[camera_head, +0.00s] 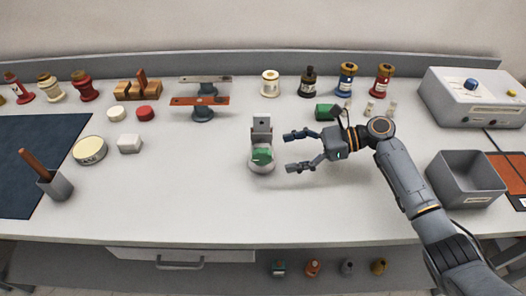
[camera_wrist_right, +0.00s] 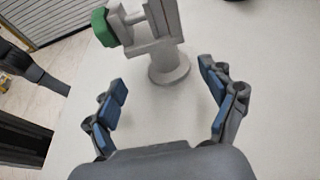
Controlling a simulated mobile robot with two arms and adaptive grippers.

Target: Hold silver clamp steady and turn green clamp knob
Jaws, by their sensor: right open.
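The silver clamp (camera_head: 261,125) stands upright on a round pale base near the middle of the table. The wrist view shows the two blue-padded fingers (camera_wrist_right: 162,76) spread wide, apart from the clamp. My left gripper is not in view.
A grey open bin (camera_head: 465,187) and a white instrument box (camera_head: 474,95) are at the right. A dark mat (camera_head: 35,150) and a grey cup (camera_head: 55,186) are at the left. The table's front middle is clear.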

